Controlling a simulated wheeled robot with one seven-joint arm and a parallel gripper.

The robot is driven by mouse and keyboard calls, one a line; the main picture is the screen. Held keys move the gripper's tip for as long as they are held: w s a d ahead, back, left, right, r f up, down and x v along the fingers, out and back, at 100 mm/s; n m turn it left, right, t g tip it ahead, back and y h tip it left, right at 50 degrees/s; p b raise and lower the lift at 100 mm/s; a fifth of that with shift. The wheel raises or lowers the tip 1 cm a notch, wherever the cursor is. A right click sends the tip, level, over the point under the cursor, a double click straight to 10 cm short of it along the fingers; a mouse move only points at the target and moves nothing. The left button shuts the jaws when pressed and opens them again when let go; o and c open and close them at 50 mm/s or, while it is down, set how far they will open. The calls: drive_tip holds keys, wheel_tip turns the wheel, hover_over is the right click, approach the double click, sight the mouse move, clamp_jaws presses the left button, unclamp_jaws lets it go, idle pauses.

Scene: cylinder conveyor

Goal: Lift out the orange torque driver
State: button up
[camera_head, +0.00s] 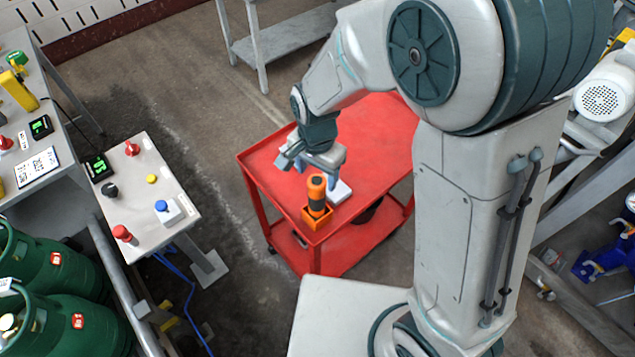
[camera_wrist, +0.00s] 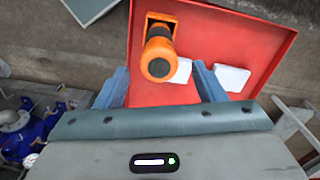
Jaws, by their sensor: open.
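The orange torque driver (camera_head: 317,190) stands upright, with a dark band around its body, in an orange square holder (camera_head: 317,217) at the near corner of the red cart (camera_head: 378,143). In the wrist view the driver (camera_wrist: 159,58) shows end-on, leaning out of its holder (camera_wrist: 154,18) toward the camera. My gripper (camera_head: 314,163) is above the cart, just behind the driver in the head view. In the wrist view its blue fingers (camera_wrist: 163,84) are spread wide and empty, with the driver's end between and beyond them. They do not appear to touch it.
Two white blocks lie on the cart; one (camera_head: 339,192) is right beside the holder, and one also shows in the wrist view (camera_wrist: 232,77). The cart has a raised rim. A control table (camera_head: 150,205) with buttons and green cylinders (camera_head: 60,270) stand left. The cart's right half is clear.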

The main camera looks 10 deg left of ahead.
sight(317, 202)
drive_tip(key=shift+f, duration=3.1)
drive_tip(key=c, duration=1.2)
drive_tip(key=o, duration=0.5)
drive_tip(key=shift+c, duration=0.2)
drive_tip(key=shift+r+p, duration=0.1)
drive_tip(key=shift+p, duration=0.2)
drive_tip(key=c, duration=0.4)
